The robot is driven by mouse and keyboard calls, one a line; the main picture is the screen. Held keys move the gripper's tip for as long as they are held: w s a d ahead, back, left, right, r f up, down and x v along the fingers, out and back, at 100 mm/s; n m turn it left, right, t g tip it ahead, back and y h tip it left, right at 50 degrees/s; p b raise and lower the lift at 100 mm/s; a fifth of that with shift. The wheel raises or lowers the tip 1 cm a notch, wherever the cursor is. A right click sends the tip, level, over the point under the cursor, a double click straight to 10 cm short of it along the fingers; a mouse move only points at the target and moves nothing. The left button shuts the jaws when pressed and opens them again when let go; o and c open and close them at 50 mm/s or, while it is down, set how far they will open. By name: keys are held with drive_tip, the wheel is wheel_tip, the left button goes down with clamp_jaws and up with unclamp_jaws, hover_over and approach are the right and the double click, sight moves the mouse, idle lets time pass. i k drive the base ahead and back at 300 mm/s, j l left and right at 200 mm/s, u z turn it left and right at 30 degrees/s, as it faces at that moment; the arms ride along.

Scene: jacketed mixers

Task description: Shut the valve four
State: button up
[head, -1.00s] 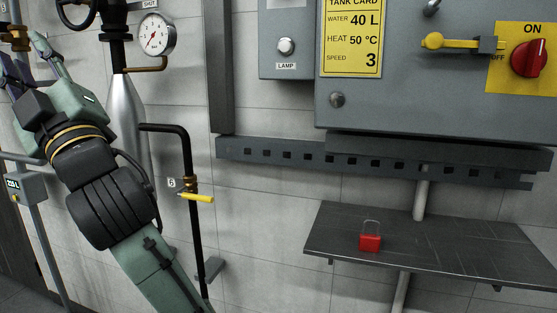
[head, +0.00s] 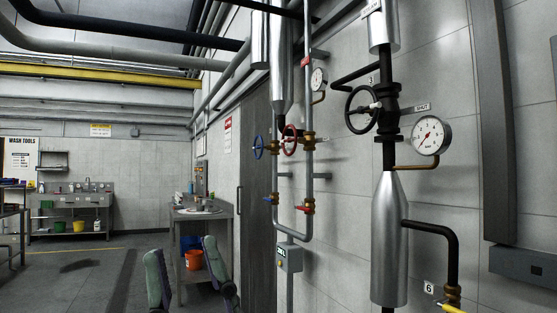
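My gripper (head: 183,246) shows at the bottom of the head view, its two green-padded fingers upright and apart with nothing between them. It is well left of the pipework and apart from it. No label with a 4 is readable, so I cannot tell which valve is four. A blue handwheel (head: 258,147) and a red handwheel (head: 290,140) sit on the thinner pipes. Below them are a blue lever (head: 267,198) and a red lever (head: 304,209). A black handwheel (head: 361,110) is marked 3. A yellow lever (head: 452,308) near label 6 is cut off below.
A pressure gauge (head: 431,136) and a silver vessel (head: 389,240) stand at the right. A grey meter box (head: 289,257) hangs below the thin pipes. A bench (head: 182,223) is behind my gripper. Open floor (head: 70,285) lies at the left.

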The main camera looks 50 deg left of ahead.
sight(259, 147)
drive_tip(key=j+u, duration=0.15)
drive_tip(key=u, duration=2.25)
drive_tip(key=i, duration=5.9)
drive_tip(key=i+z, duration=0.2)
drive_tip(key=z, duration=0.15)
drive_tip(key=i+j+z, duration=0.15)
drive_tip(key=z, duration=0.15)
drive_tip(key=i+j+z, duration=0.2)
drive_tip(key=z, duration=0.15)
drive_tip(key=i, duration=0.05)
